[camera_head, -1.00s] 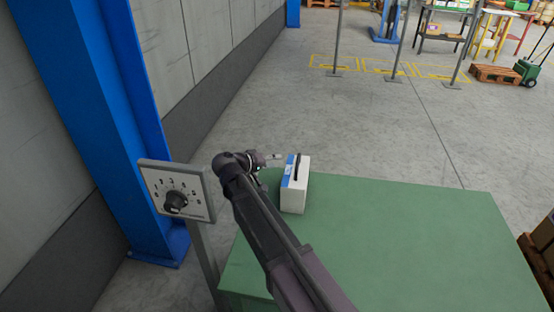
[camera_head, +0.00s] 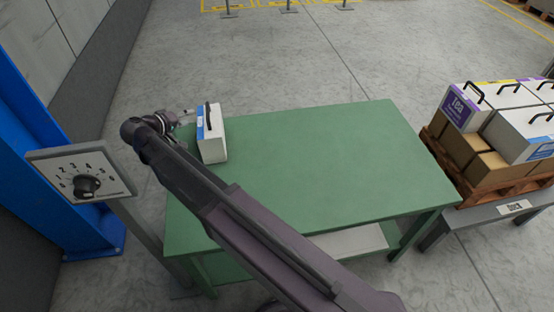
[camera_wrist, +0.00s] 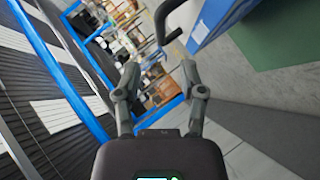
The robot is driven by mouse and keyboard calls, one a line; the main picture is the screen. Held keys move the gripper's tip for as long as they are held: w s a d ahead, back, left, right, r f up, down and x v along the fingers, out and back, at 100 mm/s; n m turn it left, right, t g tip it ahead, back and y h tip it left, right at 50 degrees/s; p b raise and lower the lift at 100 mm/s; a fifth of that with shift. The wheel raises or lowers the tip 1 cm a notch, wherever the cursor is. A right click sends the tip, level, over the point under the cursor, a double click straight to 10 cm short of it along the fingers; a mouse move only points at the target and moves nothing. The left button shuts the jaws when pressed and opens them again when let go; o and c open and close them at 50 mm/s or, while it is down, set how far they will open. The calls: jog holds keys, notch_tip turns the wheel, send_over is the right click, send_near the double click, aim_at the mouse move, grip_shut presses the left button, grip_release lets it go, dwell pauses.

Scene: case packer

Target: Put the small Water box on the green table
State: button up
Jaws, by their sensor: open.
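The small white box (camera_head: 212,137) with a blue label strip and a black handle stands upright on the green table (camera_head: 310,160), near its far left corner. Its label is too small to read. My gripper (camera_head: 188,115) is just left of the box's upper part, apart from the handle. In the wrist view my gripper (camera_wrist: 163,80) has its two fingers spread with nothing between them. The black handle (camera_wrist: 168,22) and the blue and white side of the box (camera_wrist: 205,22) show at the top of that view, beyond the fingers.
A panel with a numbered dial (camera_head: 85,185) stands on a post left of the table. At the right, a pallet (camera_head: 470,180) on a grey stand carries brown cartons and white handled boxes, one purple-labelled. Most of the green tabletop is clear.

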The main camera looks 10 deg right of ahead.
jog(key=s+d+f+m+g+y, duration=0.1)
jog(key=s+d+f+g, duration=0.2)
jog(key=d, duration=0.6)
jog(key=s+d+f+m+g+y, duration=0.1)
jog(key=s+d+f+g, duration=0.25)
jog(key=d, duration=0.45)
jog(key=s+d+f+m+g+y, duration=0.2)
jog(key=s+d+y, duration=0.5)
jog(key=s+d, duration=0.4)
notch_tip(320, 180, down, 2)
jog(key=shift+s+d+f+g, duration=0.1)
jog(key=shift+s+d+g, duration=0.15)
jog(key=shift+s+g, duration=0.2)
